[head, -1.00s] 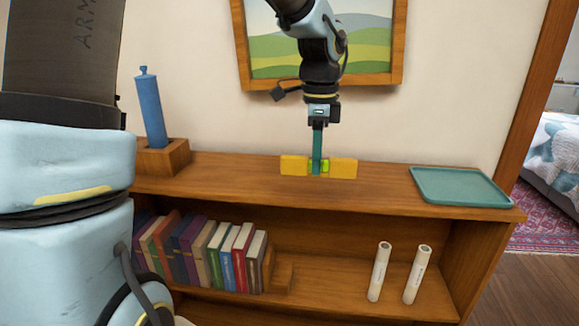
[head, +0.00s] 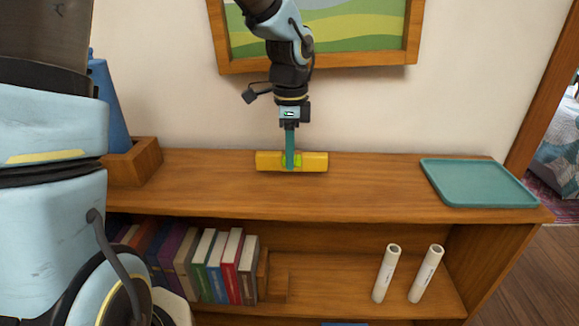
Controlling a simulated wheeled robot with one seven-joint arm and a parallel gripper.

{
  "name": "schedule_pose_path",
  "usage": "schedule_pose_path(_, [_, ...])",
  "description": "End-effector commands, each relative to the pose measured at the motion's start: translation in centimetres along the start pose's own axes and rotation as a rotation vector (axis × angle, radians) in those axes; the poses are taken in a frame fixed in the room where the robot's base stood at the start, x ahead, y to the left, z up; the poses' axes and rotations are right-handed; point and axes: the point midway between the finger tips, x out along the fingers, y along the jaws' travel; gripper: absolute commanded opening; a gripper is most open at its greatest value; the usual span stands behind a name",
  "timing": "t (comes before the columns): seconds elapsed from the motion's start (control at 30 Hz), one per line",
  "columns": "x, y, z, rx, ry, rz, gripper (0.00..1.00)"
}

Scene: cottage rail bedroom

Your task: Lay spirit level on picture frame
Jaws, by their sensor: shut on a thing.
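The picture frame (head: 330,66) is wooden with a painted green landscape and hangs on the wall above and behind the level. My arm hides part of the picture, and the frame's top is out of view.
A teal tray (head: 478,183) lies on the right of the bookcase top (head: 350,194). Books (head: 230,262) and two white tubes (head: 386,273) stand on the shelf below.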

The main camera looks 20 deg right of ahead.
Motion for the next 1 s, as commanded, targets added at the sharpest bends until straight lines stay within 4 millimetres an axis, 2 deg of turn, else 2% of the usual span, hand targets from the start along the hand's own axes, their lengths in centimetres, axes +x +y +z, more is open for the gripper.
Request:
schedule_pose_path(0.3, [3.7,0.1,0.0,0.002,0.000,0.001,0.00])
schedule_pose_path(0.7, [4.3,0.0,0.0,0.001,0.000,0.000,0.00])
schedule_pose_path(0.73, [4.4,0.0,0.0,0.001,0.000,0.000,0.28])
schedule_pose_path(1.0, [4.3,0.0,0.0,0.001,0.000,-0.001,0.57])
